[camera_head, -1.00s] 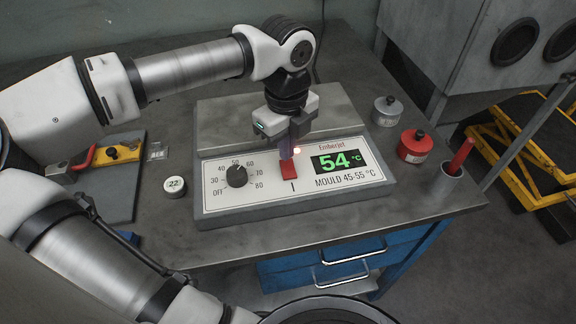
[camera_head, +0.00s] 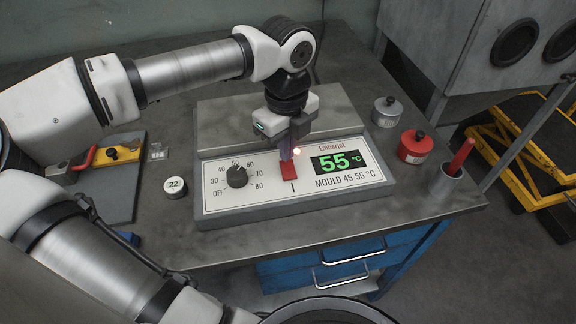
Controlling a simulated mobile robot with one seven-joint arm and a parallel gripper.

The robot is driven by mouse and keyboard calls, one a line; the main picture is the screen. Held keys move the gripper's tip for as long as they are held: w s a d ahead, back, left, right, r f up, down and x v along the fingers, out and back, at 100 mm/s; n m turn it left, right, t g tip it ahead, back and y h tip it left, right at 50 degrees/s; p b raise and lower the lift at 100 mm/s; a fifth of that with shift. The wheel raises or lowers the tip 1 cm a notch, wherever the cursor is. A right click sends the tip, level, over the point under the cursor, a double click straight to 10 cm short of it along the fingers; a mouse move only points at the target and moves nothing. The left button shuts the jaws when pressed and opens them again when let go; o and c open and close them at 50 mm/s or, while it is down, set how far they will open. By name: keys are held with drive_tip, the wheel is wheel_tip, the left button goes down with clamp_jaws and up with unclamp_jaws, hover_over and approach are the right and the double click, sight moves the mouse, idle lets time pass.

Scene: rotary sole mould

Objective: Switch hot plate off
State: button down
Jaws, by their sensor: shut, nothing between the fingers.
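The hot plate (camera_head: 222,143) is a grey box with a white front panel on the bench. Its green display (camera_head: 338,162) reads 55 °C, above the print "MOULD 45-55 °C". A black dial (camera_head: 237,176) sits on the panel's left among marks from OFF to 80, pointing up near 50. A red switch (camera_head: 289,172) sits mid-panel above an "I" mark.
A grey lidded pot (camera_head: 387,112) and a red lidded pot (camera_head: 414,147) stand right of the hot plate. A cup (camera_head: 449,183) with a red-handled tool is at the bench's right edge. A round "22" piece (camera_head: 175,187) lies left.

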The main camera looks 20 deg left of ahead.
drive_tip(key=shift+f+b, duration=1)
drive_tip(key=shift+b, duration=0.05)
idle(0.9)
drive_tip(key=shift+r, duration=0.15)
drive_tip(key=shift+r+p, duration=1.75)
drive_tip(key=shift+r, duration=1.8)
